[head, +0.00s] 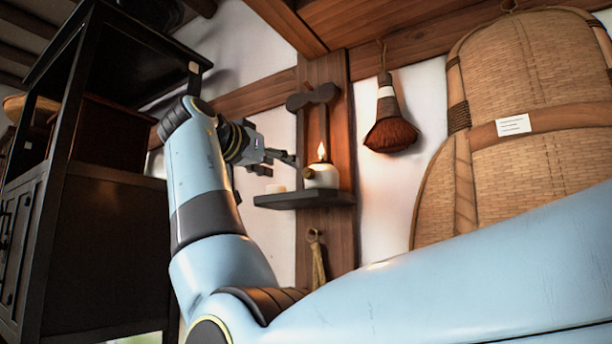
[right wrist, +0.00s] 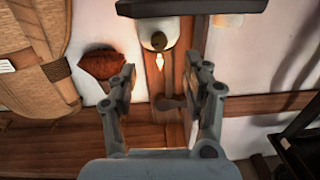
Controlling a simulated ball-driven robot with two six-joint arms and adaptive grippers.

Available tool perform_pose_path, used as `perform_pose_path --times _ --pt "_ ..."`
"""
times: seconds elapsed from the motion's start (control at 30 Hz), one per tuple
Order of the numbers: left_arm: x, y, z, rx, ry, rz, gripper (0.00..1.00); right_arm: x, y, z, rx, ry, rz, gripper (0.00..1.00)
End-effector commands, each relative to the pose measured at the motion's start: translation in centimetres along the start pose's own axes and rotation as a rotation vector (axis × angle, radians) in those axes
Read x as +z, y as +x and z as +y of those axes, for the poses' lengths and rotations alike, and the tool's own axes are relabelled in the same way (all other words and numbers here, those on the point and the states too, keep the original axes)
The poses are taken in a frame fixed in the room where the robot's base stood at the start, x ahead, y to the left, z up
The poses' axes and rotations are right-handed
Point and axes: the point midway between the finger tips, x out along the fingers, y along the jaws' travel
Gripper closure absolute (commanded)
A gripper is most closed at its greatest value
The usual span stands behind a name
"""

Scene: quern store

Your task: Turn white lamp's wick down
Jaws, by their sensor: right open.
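The white lamp (head: 322,178) stands upright on a small dark wall shelf (head: 310,200), its flame lit. A small brownish round knob (head: 308,173) shows on its left side. My right gripper (head: 284,163) is open and empty, to the left of the lamp and apart from it. In the right wrist view the picture is upside down: the lamp (right wrist: 158,28) is near the top, with the knob (right wrist: 158,41) facing the camera, beyond my open fingers (right wrist: 170,78). My left gripper is not in view.
A small pale object (head: 276,188) sits on the shelf's left end. A brush (head: 390,132) and a large woven basket (head: 530,75) are to the right. A dark cabinet (head: 105,230) stands at left. A yellowish cord (head: 318,262) hangs below the shelf.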

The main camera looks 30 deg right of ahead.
Motion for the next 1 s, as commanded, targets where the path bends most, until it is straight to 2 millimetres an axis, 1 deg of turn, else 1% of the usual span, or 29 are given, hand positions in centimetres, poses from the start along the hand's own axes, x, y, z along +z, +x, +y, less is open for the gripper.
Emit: perform_pose_path --times 0.03,0.17,0.4,0.5,0.6,0.73,1.0 --pt "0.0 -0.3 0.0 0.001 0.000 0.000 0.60 -0.6 0.2 0.3 0.008 0.009 0.002 0.51" --pt "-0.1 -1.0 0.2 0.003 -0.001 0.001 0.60 -0.8 1.9 0.5 0.013 0.009 0.004 0.51" --pt "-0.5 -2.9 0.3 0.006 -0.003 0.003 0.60 -0.9 6.7 0.4 0.011 0.007 0.004 0.51" --pt "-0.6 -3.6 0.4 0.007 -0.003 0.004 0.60 -0.8 8.4 0.4 0.010 0.007 0.003 0.51" --pt "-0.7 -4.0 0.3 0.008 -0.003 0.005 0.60 -0.8 9.6 0.4 0.009 0.007 0.004 0.51" --pt "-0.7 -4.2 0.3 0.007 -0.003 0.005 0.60 -0.6 10.4 0.4 0.007 0.009 0.003 0.51" --pt "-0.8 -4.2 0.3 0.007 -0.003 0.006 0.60 -0.5 10.6 0.3 0.006 0.009 0.002 0.51"
